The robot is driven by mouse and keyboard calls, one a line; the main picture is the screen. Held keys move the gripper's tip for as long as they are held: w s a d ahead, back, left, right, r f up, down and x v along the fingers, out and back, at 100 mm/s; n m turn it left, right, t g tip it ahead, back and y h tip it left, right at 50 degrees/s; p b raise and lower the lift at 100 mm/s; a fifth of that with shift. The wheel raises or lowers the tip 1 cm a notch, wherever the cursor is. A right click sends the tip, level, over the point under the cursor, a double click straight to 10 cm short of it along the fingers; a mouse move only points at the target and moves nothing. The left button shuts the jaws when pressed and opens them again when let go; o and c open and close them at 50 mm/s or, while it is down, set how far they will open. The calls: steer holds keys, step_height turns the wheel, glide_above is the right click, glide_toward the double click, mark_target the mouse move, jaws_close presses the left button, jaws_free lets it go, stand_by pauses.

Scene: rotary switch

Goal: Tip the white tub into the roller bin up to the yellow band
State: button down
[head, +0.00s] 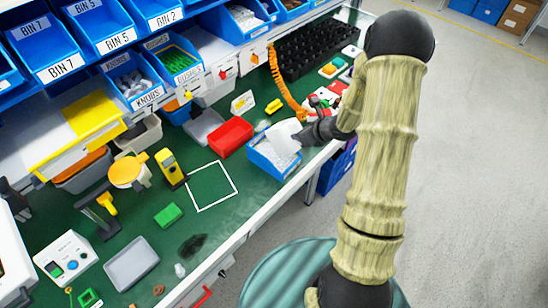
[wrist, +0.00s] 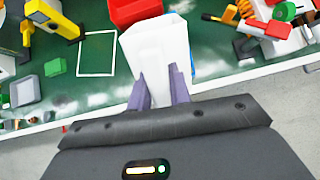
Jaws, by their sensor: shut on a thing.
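The white tub (head: 284,134) is held above the blue bin (head: 262,160) near the front edge of the green bench, and it looks tilted. My gripper (head: 308,133) reaches in from the right and is shut on the tub. In the wrist view the tub (wrist: 156,45) sits between the two fingers of my gripper (wrist: 158,82) and covers most of the blue bin. White material shows in the blue bin, but I cannot tell tub from contents there. No yellow band is visible on the bin, and its fill level is hidden.
A red bin (head: 232,136) stands just left of the blue bin. A white square outline (head: 212,186) on the bench is empty. An orange coiled cord (head: 280,82) and red-and-white parts (head: 322,100) lie behind. Labelled blue bins (head: 110,35) line the back.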

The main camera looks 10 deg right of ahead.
mark_target(300, 149)
steer(key=shift+s+d+f+t+y+b, duration=0.25)
steer(key=shift+f+t+b, duration=0.6)
steer(key=shift+b, duration=1.95)
steer(key=shift+s+d+f+t+y+b, duration=0.1)
steer(key=shift+s+f+t+y+b, duration=0.3)
steer(key=shift+f+b, duration=1.65)
steer(key=shift+s+d+f+t+y+b, duration=0.25)
steer(key=shift+t+y+b, duration=0.3)
steer(key=shift+b, duration=3)
steer(key=shift+a, duration=0.1)
steer(key=shift+f+b, duration=0.1)
steer(key=shift+b, duration=0.2)
steer(key=f+t+y+b, duration=0.1)
steer(key=f+t+b, duration=0.1)
steer(key=b, duration=0.5)
steer(key=f+t+y+b, duration=0.1)
steer(key=f+t+b, duration=0.1)
steer(key=f+b, duration=0.2)
steer(key=shift+w+a+b, duration=0.1)
steer(key=shift+w+b, duration=0.1)
steer(key=shift+b, duration=1.65)
steer(key=shift+r, duration=0.25)
steer(key=shift+r+p, duration=1.2)
steer(key=shift+r, duration=0.2)
